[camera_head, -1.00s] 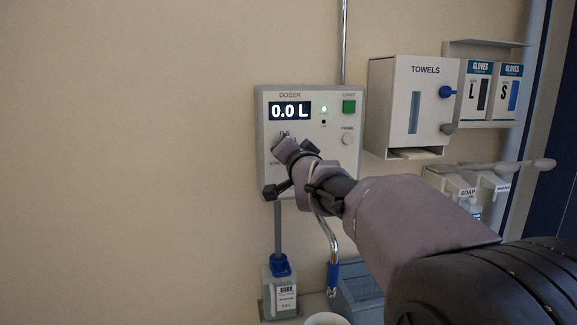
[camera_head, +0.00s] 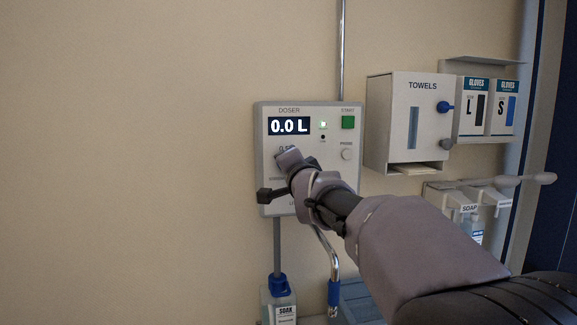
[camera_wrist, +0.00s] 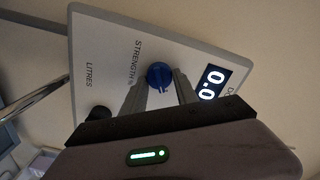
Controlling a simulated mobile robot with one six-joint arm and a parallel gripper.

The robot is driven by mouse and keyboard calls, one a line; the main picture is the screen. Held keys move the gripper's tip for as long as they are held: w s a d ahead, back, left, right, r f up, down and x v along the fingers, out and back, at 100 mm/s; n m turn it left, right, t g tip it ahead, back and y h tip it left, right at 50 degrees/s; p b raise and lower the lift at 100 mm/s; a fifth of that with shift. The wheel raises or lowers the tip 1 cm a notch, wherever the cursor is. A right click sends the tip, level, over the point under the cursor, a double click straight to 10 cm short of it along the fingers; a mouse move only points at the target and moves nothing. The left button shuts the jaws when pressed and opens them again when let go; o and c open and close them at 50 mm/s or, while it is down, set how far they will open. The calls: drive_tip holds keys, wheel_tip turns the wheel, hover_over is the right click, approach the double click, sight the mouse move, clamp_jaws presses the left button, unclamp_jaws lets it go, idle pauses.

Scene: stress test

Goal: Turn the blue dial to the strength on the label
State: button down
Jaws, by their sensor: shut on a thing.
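The blue dial (camera_wrist: 159,76) sits by the word STRENGTH on the white doser panel (camera_wrist: 108,50) in the wrist view. My gripper (camera_wrist: 161,80) is shut on the dial, one finger on each side. In the head view my gripper (camera_head: 286,160) covers the dial and much of the panel's lower half. The dial's pointer setting is too small to read. The display (camera_head: 289,126) shows 0.0 L. A SOAK bottle (camera_head: 286,313) stands below the panel, cut off by the picture's lower edge; its strength marking cannot be read.
A second, dark knob (camera_wrist: 98,115) is by LITRES, close to my gripper. A green START button (camera_head: 348,122) and a PRIME button (camera_head: 346,154) are on the panel's right. A metal spout (camera_head: 333,265) hangs below. A towel box (camera_head: 405,125) is at right; the left wall is bare.

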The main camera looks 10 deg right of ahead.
drive_tip(key=c, duration=1)
unclamp_jaws()
drive_tip(key=shift+o, duration=0.2)
drive_tip(key=s, duration=1.7)
drive_tip(key=shift+s, duration=0.2)
drive_tip(key=s+a+f+n+g+y+b, duration=0.1)
drive_tip(key=s+f+g, duration=0.5)
drive_tip(key=s+f, duration=0.7)
drive_tip(key=s+a+f+n+g+y+b, duration=0.1)
drive_tip(key=s+a+f+n+g, duration=0.2)
drive_tip(key=s+f, duration=1)
wheel_tip(320, 180, down, 5)
drive_tip(key=n+g, duration=0.3)
drive_tip(key=shift+s+a+n, duration=0.2)
drive_tip(key=shift+s+n, duration=0.05)
drive_tip(key=shift+n, duration=0.05)
